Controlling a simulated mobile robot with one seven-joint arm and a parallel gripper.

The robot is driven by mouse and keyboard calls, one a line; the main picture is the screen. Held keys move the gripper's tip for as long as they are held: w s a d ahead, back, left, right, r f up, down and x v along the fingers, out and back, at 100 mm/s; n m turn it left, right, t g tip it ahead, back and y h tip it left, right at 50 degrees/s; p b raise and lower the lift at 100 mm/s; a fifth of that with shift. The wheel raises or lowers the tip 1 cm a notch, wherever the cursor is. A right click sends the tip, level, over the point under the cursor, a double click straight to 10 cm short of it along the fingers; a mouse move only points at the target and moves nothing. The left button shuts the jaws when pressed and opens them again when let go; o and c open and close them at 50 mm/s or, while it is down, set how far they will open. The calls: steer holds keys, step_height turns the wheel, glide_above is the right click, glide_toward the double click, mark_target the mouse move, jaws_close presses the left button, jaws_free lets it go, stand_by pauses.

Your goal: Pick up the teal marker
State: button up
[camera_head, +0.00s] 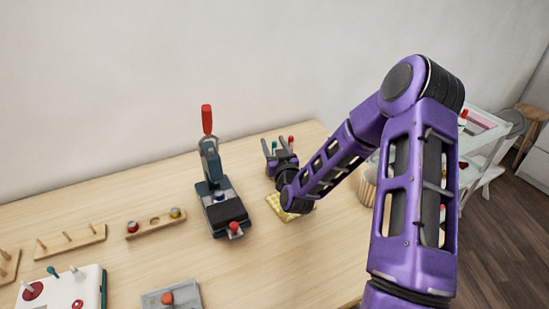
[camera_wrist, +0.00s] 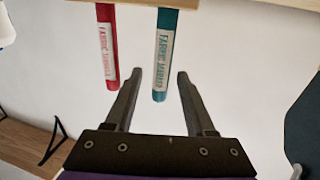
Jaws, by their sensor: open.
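The teal marker (camera_wrist: 163,55) shows in the wrist view with a white label reading "FABRIC MARKER". Its top edge meets a pale wooden edge (camera_wrist: 230,4), and its free end lies between the fingers of my gripper (camera_wrist: 160,75). The fingers are open, with a gap showing on each side of the marker. A red marker (camera_wrist: 107,45) is parallel to it on the left, just outside the left finger. In the head view my gripper (camera_head: 274,142) is at the back right of the table, with the red marker (camera_head: 290,140) beside it.
A yellow patterned piece (camera_head: 275,203) lies below my wrist. Pegged wooden racks (camera_head: 70,241) and a white box (camera_head: 60,292) are at the left. A white shelf (camera_head: 485,130) stands to the right.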

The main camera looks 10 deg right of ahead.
steer(key=shift+w, duration=1.05)
jaws_close()
